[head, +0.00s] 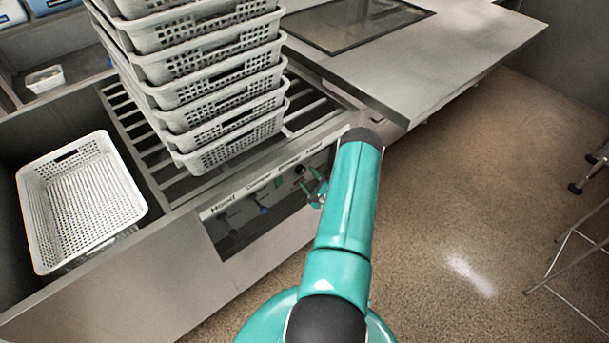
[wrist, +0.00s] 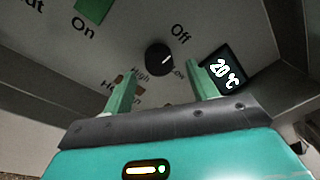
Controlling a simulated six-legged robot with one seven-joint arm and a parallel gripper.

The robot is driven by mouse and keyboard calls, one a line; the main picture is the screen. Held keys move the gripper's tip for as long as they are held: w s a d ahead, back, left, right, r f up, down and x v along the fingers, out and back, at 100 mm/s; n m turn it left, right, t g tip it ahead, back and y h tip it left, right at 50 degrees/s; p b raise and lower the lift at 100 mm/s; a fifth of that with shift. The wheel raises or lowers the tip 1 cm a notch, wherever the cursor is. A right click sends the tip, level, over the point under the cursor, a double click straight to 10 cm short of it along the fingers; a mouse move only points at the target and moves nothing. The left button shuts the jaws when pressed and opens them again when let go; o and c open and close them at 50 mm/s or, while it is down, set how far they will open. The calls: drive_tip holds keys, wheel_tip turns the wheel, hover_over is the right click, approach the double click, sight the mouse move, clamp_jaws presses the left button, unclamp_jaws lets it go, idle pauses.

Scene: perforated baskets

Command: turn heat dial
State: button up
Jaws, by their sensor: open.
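The heat dial is a round black knob (wrist: 159,58) on a light grey control panel in the wrist view. Around it are labels such as "Off", "High" and part of a word starting "He". A small display (wrist: 224,70) reading 20 °C sits to its right. My gripper (wrist: 158,80) is open, its two green fingers apart below the dial, one to the lower left and one to the lower right. No contact with the dial can be made out. In the head view my gripper (head: 318,193) is at the panel front, partly hidden by my arm.
The control panel (head: 262,197) is on the front of a metal counter. A stack of perforated baskets (head: 215,85) stands on the slatted rack above it. A single white basket (head: 80,200) lies left. The floor to the right (head: 480,190) is open, with a metal stand at the far right.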

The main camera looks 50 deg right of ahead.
sight(301, 170)
drive_tip(key=shift+x, duration=1.4)
drive_tip(key=c, duration=1)
